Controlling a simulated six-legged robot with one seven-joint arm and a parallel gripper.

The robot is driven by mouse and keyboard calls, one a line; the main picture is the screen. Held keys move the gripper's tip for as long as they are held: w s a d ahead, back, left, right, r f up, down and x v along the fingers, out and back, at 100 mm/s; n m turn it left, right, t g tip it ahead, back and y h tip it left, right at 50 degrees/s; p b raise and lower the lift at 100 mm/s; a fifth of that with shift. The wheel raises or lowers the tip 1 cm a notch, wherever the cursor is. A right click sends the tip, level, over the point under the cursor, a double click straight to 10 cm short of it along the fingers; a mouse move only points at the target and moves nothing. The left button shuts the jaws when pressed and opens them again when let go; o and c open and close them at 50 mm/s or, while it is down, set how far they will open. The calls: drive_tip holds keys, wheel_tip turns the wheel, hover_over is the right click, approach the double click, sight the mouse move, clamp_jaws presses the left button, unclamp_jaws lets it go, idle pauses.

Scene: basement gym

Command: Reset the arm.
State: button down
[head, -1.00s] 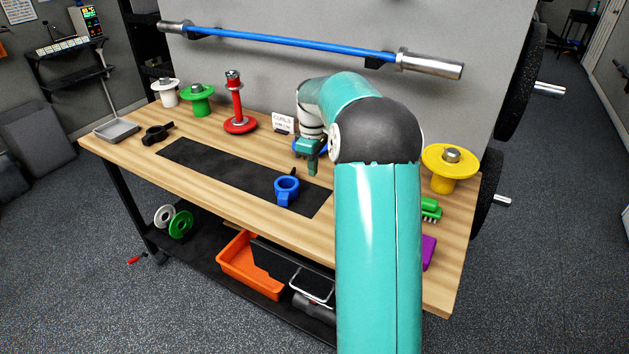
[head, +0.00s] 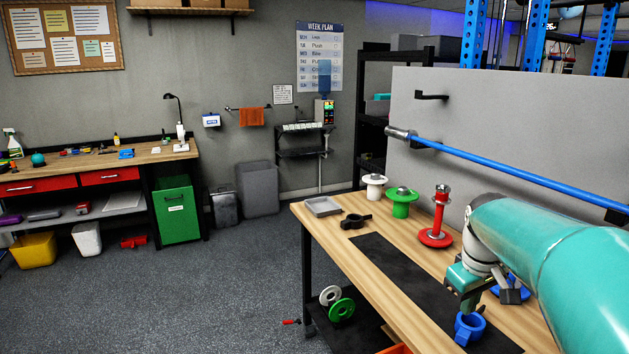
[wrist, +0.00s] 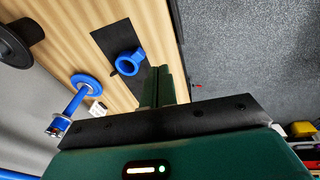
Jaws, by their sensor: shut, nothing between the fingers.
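My teal arm reaches in from the right of the head view over a wooden workbench (head: 349,281). My gripper (head: 468,303) points down above the bench, shut and empty. Its closed fingers also show in the wrist view (wrist: 161,86). A blue clamp collar (head: 470,329) sits on the bench's black mat (head: 400,275), just below my gripper in the head view. The wrist view shows this collar (wrist: 127,63) apart from the fingers. A blue post with a round base (wrist: 84,86) stands nearby, partly hidden behind my gripper in the head view.
On the bench are a red post (head: 437,225), a green spool (head: 402,203), a white spool (head: 374,187), a black collar (head: 355,221) and a grey tray (head: 322,206). A blue bar (head: 500,164) hangs on the panel behind.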

drive_tip(key=s+a+m+t, duration=0.2)
drive_tip(key=s+a, duration=0.5)
drive_tip(key=s, duration=0.2)
drive_tip(key=s+a+f+m+t+y, duration=0.1)
drive_tip(key=s+a, duration=0.6)
drive_tip(key=s, duration=0.3)
drive_tip(key=shift+s+a+m+t, duration=0.2)
drive_tip(key=shift+a+m+t, duration=0.1)
drive_tip(key=shift+m+t, duration=0.1)
